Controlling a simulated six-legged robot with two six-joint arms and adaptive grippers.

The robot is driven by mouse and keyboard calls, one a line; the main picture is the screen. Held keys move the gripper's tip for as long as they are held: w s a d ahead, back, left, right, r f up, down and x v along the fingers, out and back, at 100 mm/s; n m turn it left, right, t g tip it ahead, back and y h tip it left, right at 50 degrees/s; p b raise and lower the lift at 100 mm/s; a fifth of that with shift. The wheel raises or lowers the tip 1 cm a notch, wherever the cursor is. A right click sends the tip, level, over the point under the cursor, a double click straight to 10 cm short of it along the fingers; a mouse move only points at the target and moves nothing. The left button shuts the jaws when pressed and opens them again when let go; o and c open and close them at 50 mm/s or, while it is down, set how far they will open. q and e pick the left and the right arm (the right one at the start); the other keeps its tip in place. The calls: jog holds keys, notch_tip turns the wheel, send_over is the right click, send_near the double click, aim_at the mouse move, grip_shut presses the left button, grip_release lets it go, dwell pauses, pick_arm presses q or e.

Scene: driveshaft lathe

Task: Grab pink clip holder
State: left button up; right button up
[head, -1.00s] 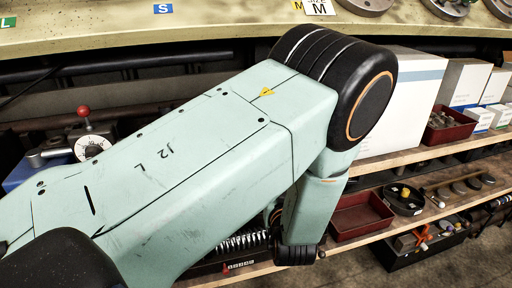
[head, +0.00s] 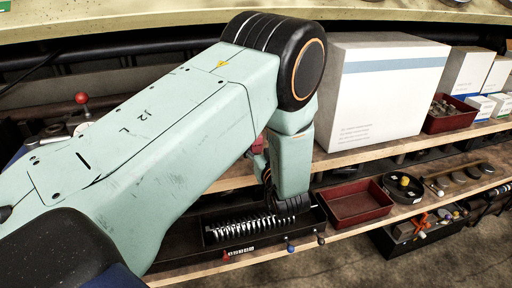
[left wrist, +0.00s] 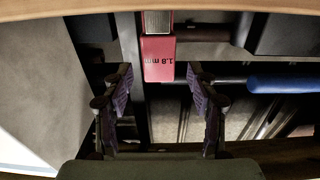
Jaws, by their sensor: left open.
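A pink block marked "1.8 mm" (left wrist: 158,60), which looks like the pink clip holder, is at upper middle in the left wrist view, with a grey metal part at its top end. A small red-pink piece (head: 258,146) shows beside my left arm in the head view; I cannot tell if it is the same thing. My left gripper (left wrist: 160,78) is open, its two fingers on either side of the block's lower end, with gaps on both sides. In the head view my arm hides most of the left gripper. My right gripper is not in view.
A large white box (head: 385,95) stands on the upper shelf, right of my arm. Below are a black tray of metal clips (head: 225,246), an empty red tray (head: 358,203) and a round black dish (head: 403,188). The bench edge (head: 120,32) runs above.

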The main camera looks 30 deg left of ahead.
pick_arm(q)
jog(key=shift+w+a, duration=0.35)
grip_shut()
dwell(0.4)
